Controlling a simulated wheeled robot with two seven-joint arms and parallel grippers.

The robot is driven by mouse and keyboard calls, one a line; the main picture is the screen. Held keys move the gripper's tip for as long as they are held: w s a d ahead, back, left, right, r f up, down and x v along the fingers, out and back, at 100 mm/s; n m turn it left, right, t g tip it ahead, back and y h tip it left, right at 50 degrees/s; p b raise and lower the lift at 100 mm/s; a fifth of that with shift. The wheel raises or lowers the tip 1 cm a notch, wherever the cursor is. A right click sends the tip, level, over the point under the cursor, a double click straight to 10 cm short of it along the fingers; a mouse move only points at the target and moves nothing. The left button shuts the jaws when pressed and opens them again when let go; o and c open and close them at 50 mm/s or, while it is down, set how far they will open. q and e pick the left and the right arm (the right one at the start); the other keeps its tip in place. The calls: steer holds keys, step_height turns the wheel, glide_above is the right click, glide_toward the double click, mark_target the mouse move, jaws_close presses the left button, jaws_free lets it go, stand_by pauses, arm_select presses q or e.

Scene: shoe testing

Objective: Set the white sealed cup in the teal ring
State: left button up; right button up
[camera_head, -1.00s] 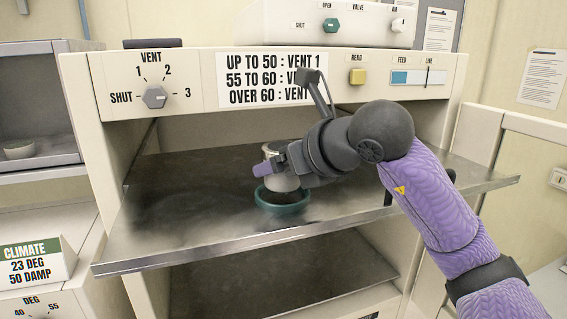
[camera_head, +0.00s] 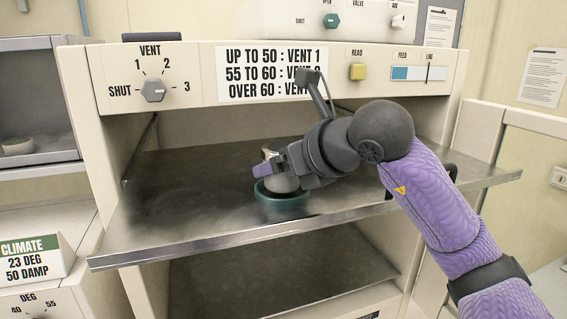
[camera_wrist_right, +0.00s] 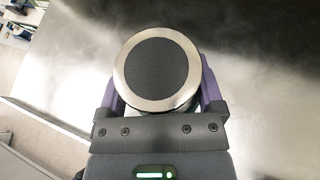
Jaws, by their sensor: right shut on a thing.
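The white sealed cup (camera_head: 284,184) is held by my right gripper (camera_head: 268,171), whose purple fingers grip its sides. In the right wrist view the cup's round lid (camera_wrist_right: 157,73), dark with a pale metal rim, sits between the two fingers of the right gripper (camera_wrist_right: 160,85). The teal ring (camera_head: 283,203) lies on the metal shelf, directly under the cup. The cup's lower part is down within the ring's outline, hidden by its front wall. I cannot tell whether its base touches the shelf. My left gripper is out of view.
The metal shelf (camera_head: 180,220) is clear around the ring, with its front edge near me. Above is a panel with a vent knob (camera_head: 153,90), a yellow read button (camera_head: 357,72) and a feed gauge (camera_head: 418,74). A climate sign (camera_head: 32,260) stands at the left.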

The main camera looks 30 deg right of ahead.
steer(key=shift+f+b, duration=0.5)
steer(key=shift+f, duration=0.05)
steer(key=o, duration=1.1)
steer(key=b+v, duration=0.2)
steer(key=v, duration=0.8)
steer(key=shift+f, duration=0.1)
